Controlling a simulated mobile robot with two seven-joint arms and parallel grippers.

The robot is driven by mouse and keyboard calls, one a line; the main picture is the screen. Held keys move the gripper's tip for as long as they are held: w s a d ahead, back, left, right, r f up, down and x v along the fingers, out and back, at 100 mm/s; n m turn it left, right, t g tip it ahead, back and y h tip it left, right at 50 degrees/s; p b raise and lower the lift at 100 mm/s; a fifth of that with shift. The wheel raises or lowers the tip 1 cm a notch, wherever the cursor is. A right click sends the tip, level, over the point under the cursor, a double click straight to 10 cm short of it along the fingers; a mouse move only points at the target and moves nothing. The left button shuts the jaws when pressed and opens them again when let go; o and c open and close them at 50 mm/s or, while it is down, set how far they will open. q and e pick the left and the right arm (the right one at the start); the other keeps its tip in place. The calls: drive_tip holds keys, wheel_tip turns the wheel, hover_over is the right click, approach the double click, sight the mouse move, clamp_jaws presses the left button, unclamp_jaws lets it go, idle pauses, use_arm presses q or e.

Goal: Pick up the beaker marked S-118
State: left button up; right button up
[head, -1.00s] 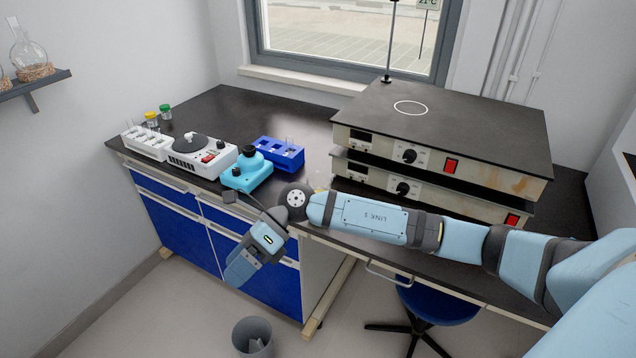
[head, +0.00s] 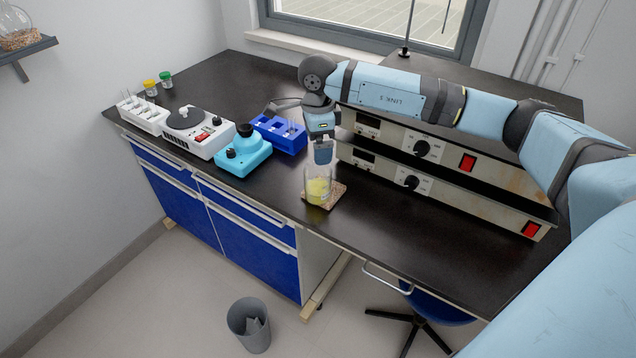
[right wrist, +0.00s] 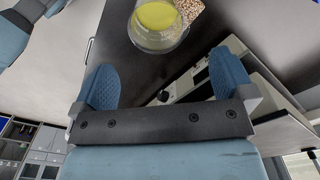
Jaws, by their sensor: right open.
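A clear glass beaker (head: 318,190) with yellow liquid stands upright on a small speckled mat (head: 338,193) near the bench's front edge. No S-118 marking can be read on it. My right gripper (head: 322,153) points down just above and behind the beaker, partly overlapping its rim in the head view. In the right wrist view my right gripper (right wrist: 166,78) is open and empty, with its two blue fingers spread. There the beaker (right wrist: 158,25) lies beyond the fingertips, apart from them, and is cut off by the top edge. My left gripper is not in view.
A blue rack (head: 278,135), a turquoise device (head: 243,155), a white device (head: 198,132) and a white rack (head: 143,114) line the left. Bare bench (head: 385,225) lies right of the mat.

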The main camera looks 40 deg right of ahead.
sight(318, 183)
drive_tip(key=shift+s+a+f, duration=0.1)
drive_tip(key=shift+f, duration=2.7)
drive_tip(key=shift+s+a+f, duration=0.1)
drive_tip(key=shift+f, duration=2.7)
drive_tip(key=c, duration=1.1)
